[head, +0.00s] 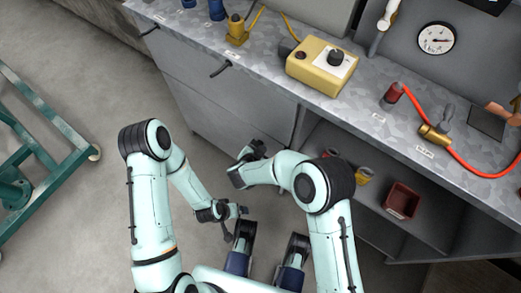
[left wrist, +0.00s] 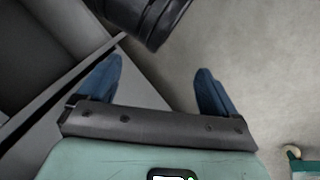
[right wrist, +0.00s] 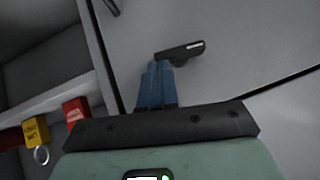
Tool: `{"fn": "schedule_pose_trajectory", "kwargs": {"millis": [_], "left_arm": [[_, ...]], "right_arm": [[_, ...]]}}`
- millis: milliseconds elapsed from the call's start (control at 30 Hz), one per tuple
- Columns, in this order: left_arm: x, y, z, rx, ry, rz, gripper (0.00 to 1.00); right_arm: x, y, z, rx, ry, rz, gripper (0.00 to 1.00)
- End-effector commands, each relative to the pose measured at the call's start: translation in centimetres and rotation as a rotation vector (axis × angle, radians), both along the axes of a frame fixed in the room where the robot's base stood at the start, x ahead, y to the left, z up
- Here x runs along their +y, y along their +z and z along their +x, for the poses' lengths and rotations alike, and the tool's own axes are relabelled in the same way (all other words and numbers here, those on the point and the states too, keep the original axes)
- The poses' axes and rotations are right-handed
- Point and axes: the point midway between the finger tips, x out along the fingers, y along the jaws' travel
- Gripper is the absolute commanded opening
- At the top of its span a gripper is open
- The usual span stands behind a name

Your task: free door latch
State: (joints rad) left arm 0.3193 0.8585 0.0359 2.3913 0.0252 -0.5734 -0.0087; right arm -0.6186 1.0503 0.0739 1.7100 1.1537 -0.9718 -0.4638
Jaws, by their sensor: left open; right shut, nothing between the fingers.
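In the right wrist view a black door latch handle (right wrist: 180,51) sits on a grey cabinet door (right wrist: 235,75). My right gripper (right wrist: 158,65) is shut with nothing between its blue fingers. Its tips overlap the left end of the latch in the picture; I cannot tell whether they touch it. In the head view my right gripper (head: 252,152) is low by the cabinet front, its fingers hard to make out. My left gripper (left wrist: 157,75) is open and empty. It also shows in the head view (head: 236,220), away from the door over the floor.
Beside the door an open shelf holds a red bin (head: 401,200). The bench top carries a yellow control box (head: 321,65) and a red hose (head: 462,160). A green frame (head: 45,150) stands left.

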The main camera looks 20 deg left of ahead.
Motion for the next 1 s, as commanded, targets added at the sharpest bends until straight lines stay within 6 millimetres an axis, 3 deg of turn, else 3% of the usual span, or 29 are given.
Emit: {"fn": "schedule_pose_trajectory", "kwargs": {"millis": [367,500,1000], "left_arm": [[1.3,-1.7,2.3,-0.058,0.025,0.031,0.92],[1.3,-2.4,1.3,-0.026,0.024,0.028,0.92],[1.3,-2.6,1.1,-0.018,0.024,0.028,0.92]], "right_arm": [[-1.0,-1.6,-0.3,-0.103,-0.001,0.291,0.00],[-1.0,-1.9,-0.3,-0.107,-0.001,0.296,0.00],[-1.0,-4.0,-0.4,-0.106,-0.001,0.295,0.00]]}}
